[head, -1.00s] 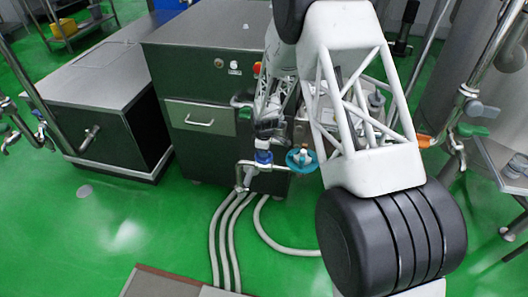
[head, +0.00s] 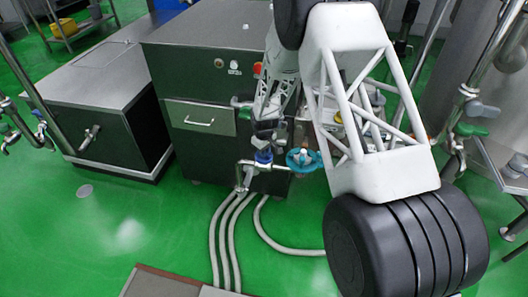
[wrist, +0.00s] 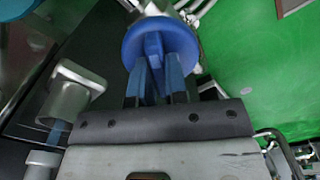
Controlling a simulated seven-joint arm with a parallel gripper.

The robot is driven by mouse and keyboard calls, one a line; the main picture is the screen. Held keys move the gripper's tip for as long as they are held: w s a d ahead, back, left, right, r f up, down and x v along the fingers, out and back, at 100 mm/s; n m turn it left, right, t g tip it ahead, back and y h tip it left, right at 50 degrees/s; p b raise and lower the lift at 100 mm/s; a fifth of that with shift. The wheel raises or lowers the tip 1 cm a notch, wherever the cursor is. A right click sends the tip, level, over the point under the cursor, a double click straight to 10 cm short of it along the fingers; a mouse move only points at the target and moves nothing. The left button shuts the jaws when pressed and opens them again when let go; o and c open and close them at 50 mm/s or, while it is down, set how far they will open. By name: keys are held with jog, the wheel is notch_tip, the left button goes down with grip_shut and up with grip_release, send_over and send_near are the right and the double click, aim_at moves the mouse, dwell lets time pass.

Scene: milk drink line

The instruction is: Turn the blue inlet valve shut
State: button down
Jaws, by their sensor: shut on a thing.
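The blue inlet valve (head: 264,157) sits on metal pipework at the front of the dark cabinet in the head view. In the wrist view its round blue knob (wrist: 133,46) has a raised bar across the middle. My gripper (wrist: 157,64) is shut on that bar, one blue finger on each side. In the head view my gripper (head: 264,145) comes down onto the valve from above, and its fingers are too small to make out there. How far the valve is turned cannot be told.
A teal handwheel (head: 303,160) stands close to the right of the valve. Pale hoses (head: 226,235) run down from the pipework across the green floor. The dark cabinet (head: 190,80) with a drawer is behind. A metal pipe fitting (wrist: 72,92) shows left in the wrist view.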

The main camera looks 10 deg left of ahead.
jog(key=m, duration=1.1)
jog(key=shift+m, duration=0.3)
dwell(0.3)
jog(key=c, duration=1.1)
grip_release()
jog(key=shift+c, duration=0.2)
jog(key=shift+r, duration=3.95)
